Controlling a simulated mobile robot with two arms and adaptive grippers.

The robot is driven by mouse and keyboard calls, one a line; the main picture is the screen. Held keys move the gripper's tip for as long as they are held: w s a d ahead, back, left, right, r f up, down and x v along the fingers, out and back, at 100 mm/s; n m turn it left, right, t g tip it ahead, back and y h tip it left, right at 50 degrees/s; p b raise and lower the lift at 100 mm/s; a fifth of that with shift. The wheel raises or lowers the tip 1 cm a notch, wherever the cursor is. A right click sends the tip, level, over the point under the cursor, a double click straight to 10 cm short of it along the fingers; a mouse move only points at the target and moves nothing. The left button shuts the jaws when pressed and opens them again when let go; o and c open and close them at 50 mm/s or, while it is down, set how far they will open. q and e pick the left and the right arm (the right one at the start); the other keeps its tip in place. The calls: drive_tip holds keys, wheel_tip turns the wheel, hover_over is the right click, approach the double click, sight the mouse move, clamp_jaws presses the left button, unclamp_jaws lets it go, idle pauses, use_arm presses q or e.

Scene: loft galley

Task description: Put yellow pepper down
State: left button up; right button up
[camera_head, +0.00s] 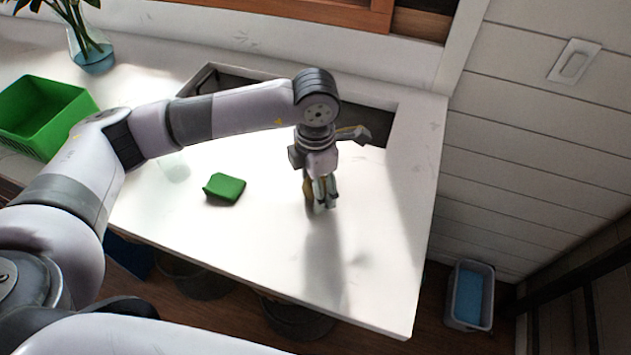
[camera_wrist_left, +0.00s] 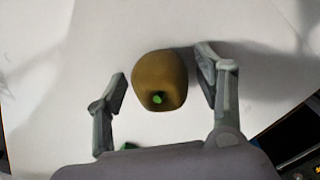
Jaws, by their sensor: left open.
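The yellow pepper (camera_wrist_left: 163,72) shows in the left wrist view with its green stem facing the camera. It lies on the white counter (camera_wrist_left: 60,60) between the open fingers of my left gripper (camera_wrist_left: 168,98). There is a gap to the left finger and a narrower one to the right finger. In the head view my left gripper (camera_head: 321,196) points down at the counter, and only a sliver of the pepper (camera_head: 308,190) shows beside its fingers. My right gripper is not in view.
A green folded cloth or sponge (camera_head: 225,188) lies on the counter left of the gripper. A green crate (camera_head: 42,115) and a glass vase (camera_head: 90,50) stand farther left. A sink opening (camera_head: 375,98) is behind. A grey bin (camera_head: 469,294) stands on the floor at right.

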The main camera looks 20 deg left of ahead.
use_arm(q)
drive_tip(key=c, duration=1.3)
